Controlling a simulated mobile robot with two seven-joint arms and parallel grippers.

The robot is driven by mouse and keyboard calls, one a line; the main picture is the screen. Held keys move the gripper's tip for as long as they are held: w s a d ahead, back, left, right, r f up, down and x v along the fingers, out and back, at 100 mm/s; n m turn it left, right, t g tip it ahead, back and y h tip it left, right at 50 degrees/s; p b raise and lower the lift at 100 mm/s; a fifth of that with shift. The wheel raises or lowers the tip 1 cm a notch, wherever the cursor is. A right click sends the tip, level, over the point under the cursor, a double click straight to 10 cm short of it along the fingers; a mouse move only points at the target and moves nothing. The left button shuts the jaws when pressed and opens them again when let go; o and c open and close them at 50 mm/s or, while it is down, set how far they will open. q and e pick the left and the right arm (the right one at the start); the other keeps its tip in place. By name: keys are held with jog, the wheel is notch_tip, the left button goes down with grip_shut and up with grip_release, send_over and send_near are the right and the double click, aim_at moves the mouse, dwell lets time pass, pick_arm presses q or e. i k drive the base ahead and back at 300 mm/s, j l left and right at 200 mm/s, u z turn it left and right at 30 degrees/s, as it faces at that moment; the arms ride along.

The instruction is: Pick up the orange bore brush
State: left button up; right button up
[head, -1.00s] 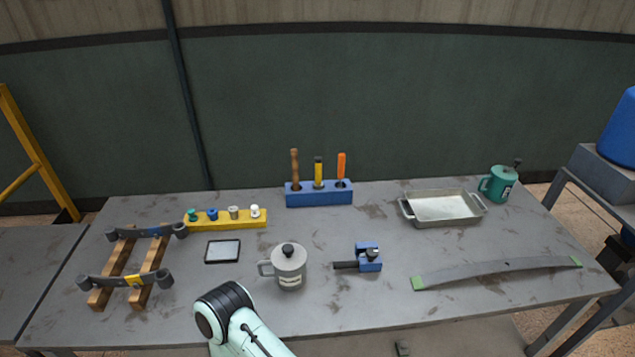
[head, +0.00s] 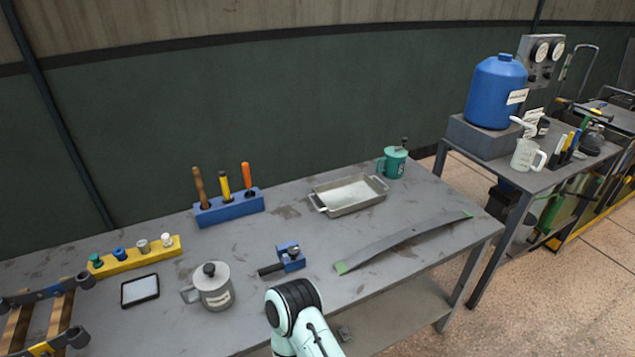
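An orange-handled tool, the orange bore brush by its colour (head: 246,177), stands upright in the blue block (head: 229,208) at the back left of the workbench in the head view. It takes up the right-hand slot of the block, and its lower end is hidden inside. A yellow tool (head: 225,187) and a brown wooden-handled tool (head: 199,189) stand to its left in the same block. One of my arms shows at the bottom middle as a pale link with a black joint. Neither gripper shows, so I see nothing held.
A grey lidded mug (head: 213,290), a small blue clamp-like device (head: 290,259) and a metal tray (head: 350,197) stand on the bench. A flat grey leaf spring (head: 400,243) lies at the right. A yellow rack (head: 137,258) holds several small pieces. A blue tank (head: 494,92) stands on a side table.

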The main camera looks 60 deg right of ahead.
aim_at(247, 177)
jog(key=z, duration=1.35)
jog(key=l+z, duration=0.15)
jog(key=z, duration=2.55)
jog(key=i+z, duration=0.1)
jog(key=z, duration=2.65)
jog(key=j+z, duration=0.1)
jog(key=z, duration=2.6)
jog(key=k+z, duration=0.1)
jog(key=z, duration=1.25)
jog(key=k+l+z, duration=0.1)
jog(key=z, duration=1.65)
jog(key=k+l, duration=0.05)
